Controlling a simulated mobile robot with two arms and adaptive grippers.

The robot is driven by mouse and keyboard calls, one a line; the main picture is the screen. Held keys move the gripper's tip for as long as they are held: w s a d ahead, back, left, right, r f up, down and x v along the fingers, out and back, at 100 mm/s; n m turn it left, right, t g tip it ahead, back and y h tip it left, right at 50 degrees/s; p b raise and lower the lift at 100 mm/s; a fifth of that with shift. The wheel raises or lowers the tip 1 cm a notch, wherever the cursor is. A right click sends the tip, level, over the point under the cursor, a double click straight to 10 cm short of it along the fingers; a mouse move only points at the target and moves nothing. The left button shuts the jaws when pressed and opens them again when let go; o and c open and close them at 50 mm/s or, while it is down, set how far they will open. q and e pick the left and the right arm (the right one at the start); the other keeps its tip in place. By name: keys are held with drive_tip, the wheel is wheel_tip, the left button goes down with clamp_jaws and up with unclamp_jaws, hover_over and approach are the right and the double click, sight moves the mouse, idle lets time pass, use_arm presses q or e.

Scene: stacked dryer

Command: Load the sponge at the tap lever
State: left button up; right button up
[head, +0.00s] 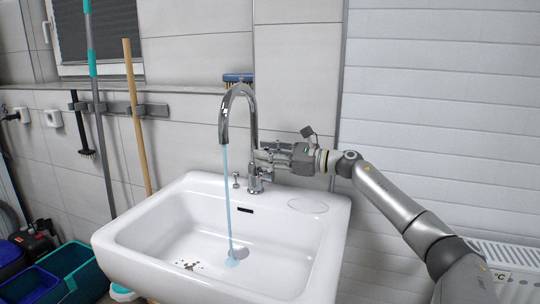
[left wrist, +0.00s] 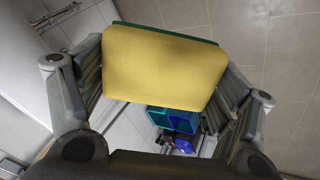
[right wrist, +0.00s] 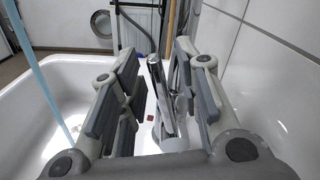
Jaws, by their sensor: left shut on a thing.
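The yellow sponge (left wrist: 165,68) with a green edge fills the middle of the left wrist view. My left gripper (left wrist: 163,75) is shut on it, with a finger at each side; this arm is out of the head view. The chrome tap (head: 238,92) stands at the back of the white sink (head: 130,240), and a blue stream of water (head: 228,205) runs from its spout into the basin. My right gripper (head: 262,158) is at the right side of the tap. In the right wrist view its fingers (right wrist: 158,90) stand apart, with the tap's chrome body and lever (right wrist: 164,105) between them. Contact cannot be told.
Brown specks (head: 187,266) lie in the basin. A blue brush (head: 238,78) is behind the tap against the wall. A wooden pole (head: 137,120) and a teal-and-grey pole (head: 97,110) stand to the left. Teal and blue bins (head: 75,265) are at lower left, a radiator (head: 510,255) at lower right.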

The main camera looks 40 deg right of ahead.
drive_tip(key=v, duration=1.2)
idle(0.6)
